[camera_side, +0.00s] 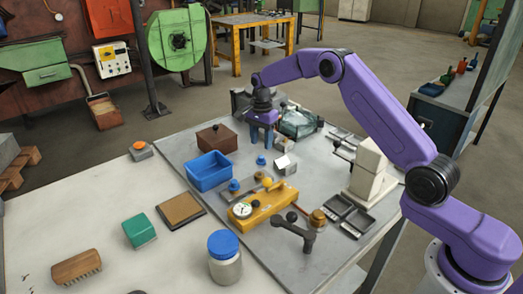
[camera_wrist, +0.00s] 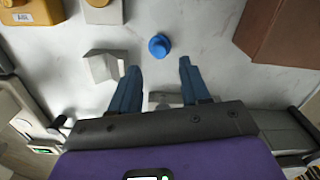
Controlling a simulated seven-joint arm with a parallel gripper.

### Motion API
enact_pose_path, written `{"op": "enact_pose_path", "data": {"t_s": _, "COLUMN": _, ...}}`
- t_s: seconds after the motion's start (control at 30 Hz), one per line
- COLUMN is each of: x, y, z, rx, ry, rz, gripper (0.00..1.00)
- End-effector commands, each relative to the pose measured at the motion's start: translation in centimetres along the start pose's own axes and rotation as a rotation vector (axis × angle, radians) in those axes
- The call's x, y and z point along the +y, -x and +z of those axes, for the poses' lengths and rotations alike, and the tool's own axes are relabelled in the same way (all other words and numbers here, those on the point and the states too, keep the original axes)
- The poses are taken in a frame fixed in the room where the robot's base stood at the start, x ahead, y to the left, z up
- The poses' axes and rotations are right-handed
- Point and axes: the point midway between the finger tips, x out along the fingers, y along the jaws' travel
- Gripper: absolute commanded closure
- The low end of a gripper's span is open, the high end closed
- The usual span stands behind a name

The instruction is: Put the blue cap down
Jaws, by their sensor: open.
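The small blue cap (camera_side: 261,160) sits on the grey work surface (camera_side: 185,152), and nothing holds it. In the wrist view the cap (camera_wrist: 159,46) lies just beyond the fingertips, roughly centred between them, with bare surface around it. My gripper (camera_side: 262,143) points down above the surface, close behind the cap in the side view. In the wrist view my gripper (camera_wrist: 158,65) has its two blue fingers spread apart with nothing between them. The exact height of the fingertips above the surface is hard to tell.
A pale angled block (camera_side: 285,165) stands close right of the cap. A blue bin (camera_side: 208,171) and a brown box (camera_side: 216,138) are to the left. A yellow fixture with a gauge (camera_side: 264,206) is in front. A blue-lidded jar (camera_side: 225,262) stands at the near edge.

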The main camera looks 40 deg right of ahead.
Motion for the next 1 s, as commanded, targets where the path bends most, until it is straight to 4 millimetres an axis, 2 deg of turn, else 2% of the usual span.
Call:
{"op": "enact_pose_path", "data": {"t_s": 0.1, "x": -0.1, "y": 2.5, "z": 0.0, "rx": 0.001, "ry": 0.000, "rz": -0.005, "gripper": 0.54}}
{"op": "enact_pose_path", "data": {"t_s": 0.3, "x": 0.0, "y": 5.2, "z": -0.1, "rx": 0.000, "ry": -0.001, "rz": -0.002, "gripper": 0.54}}
{"op": "enact_pose_path", "data": {"t_s": 0.47, "x": 0.0, "y": 6.2, "z": -0.1, "rx": 0.000, "ry": -0.001, "rz": 0.000, "gripper": 0.54}}
{"op": "enact_pose_path", "data": {"t_s": 0.67, "x": 0.0, "y": 6.4, "z": 0.1, "rx": 0.000, "ry": 0.005, "rz": 0.000, "gripper": 0.54}}
{"op": "enact_pose_path", "data": {"t_s": 0.77, "x": 0.2, "y": 6.9, "z": 1.1, "rx": 0.000, "ry": 0.051, "rz": 0.000, "gripper": 0.54}}
{"op": "enact_pose_path", "data": {"t_s": 0.83, "x": 0.6, "y": 7.5, "z": 2.5, "rx": 0.001, "ry": 0.121, "rz": -0.003, "gripper": 0.54}}
{"op": "enact_pose_path", "data": {"t_s": 1.0, "x": 3.0, "y": 9.5, "z": 7.4, "rx": 0.001, "ry": 0.390, "rz": -0.007, "gripper": 0.54}}
